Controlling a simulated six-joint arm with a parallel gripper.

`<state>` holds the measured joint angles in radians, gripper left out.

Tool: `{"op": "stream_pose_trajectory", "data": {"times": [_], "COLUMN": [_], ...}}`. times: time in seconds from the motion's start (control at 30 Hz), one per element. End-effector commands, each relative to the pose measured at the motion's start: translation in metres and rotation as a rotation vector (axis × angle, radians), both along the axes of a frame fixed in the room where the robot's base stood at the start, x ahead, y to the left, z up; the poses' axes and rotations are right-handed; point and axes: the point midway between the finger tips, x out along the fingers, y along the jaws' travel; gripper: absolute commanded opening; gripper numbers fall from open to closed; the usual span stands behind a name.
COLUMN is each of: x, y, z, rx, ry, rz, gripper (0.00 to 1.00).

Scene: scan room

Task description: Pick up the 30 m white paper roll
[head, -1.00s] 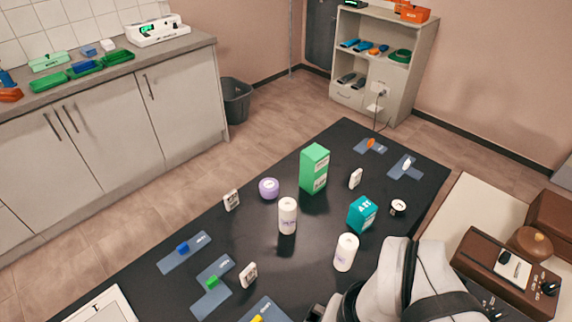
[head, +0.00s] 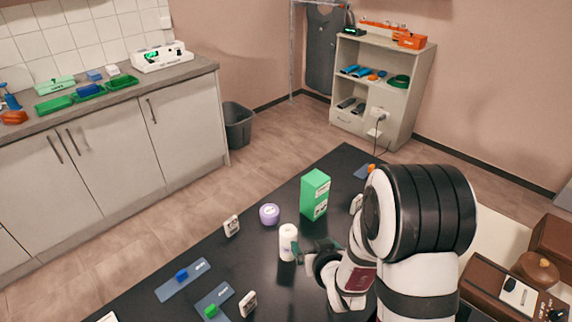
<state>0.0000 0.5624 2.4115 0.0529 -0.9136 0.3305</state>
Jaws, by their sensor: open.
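A white paper roll (head: 288,242) stands upright on the black table (head: 250,270). Its printed label is too small to read, so I cannot tell its length. My gripper (head: 304,250) is low, just right of this roll, with its dark fingers open and pointing toward it. Whether the fingers touch the roll or reach around it I cannot tell. A second white roll, seen earlier further right, is hidden behind my arm.
A green box (head: 314,194) and a purple round container (head: 269,214) stand behind the roll. My arm covers the table's right side.

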Motion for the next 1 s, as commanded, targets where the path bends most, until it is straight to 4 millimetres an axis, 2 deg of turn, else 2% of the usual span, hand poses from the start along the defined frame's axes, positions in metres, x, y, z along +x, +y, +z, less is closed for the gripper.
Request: {"op": "stream_pose_trajectory", "data": {"times": [0.03,0.07,0.23,0.37,0.63,0.9,1.0], "x": [0.004,0.007,0.010,0.024,0.068,0.075,0.075], "y": [0.009,0.014,0.034,0.041,0.056,0.058,0.058], "z": [-0.012,-0.016,-0.024,-0.029,-0.049,-0.051,-0.051], "rx": [0.000,0.003,0.012,0.012,0.012,0.012,0.012], "ry": [-0.052,-0.092,-0.219,-0.235,-0.233,-0.233,-0.233], "rz": [0.047,0.074,0.170,0.180,0.180,0.179,0.179], "gripper": [0.94,0.94,0.94,0.94,0.94,0.94,0.76]}}
